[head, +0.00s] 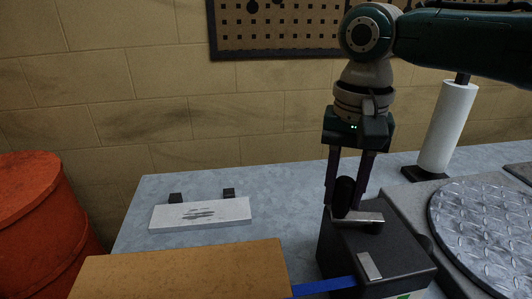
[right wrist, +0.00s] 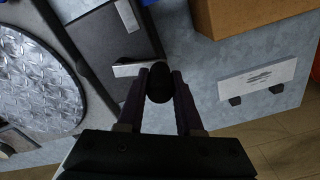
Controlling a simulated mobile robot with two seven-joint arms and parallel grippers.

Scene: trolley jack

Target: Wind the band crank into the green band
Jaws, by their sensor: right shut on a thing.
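The band crank (head: 359,217) is a pale metal arm with an upright black knob (head: 345,190), on top of a dark box (head: 385,243). My right gripper (head: 346,186) points down and its two fingers are shut on the knob. The right wrist view also shows the knob (right wrist: 159,84) between the fingers, with the crank arm (right wrist: 133,69) beside it. A short pale metal plate (head: 369,265) lies on the box top. A small green patch (head: 404,296) shows at the bottom edge, mostly cut off; I cannot tell its full extent. My left gripper is not in view.
A blue strip (head: 322,287) runs from the box towards a brown block (head: 185,272). A round tread-plate disc (head: 485,225) lies to the right. A paper roll (head: 447,130) stands behind. A white sign (head: 200,214) sits back left, with bare bench around it.

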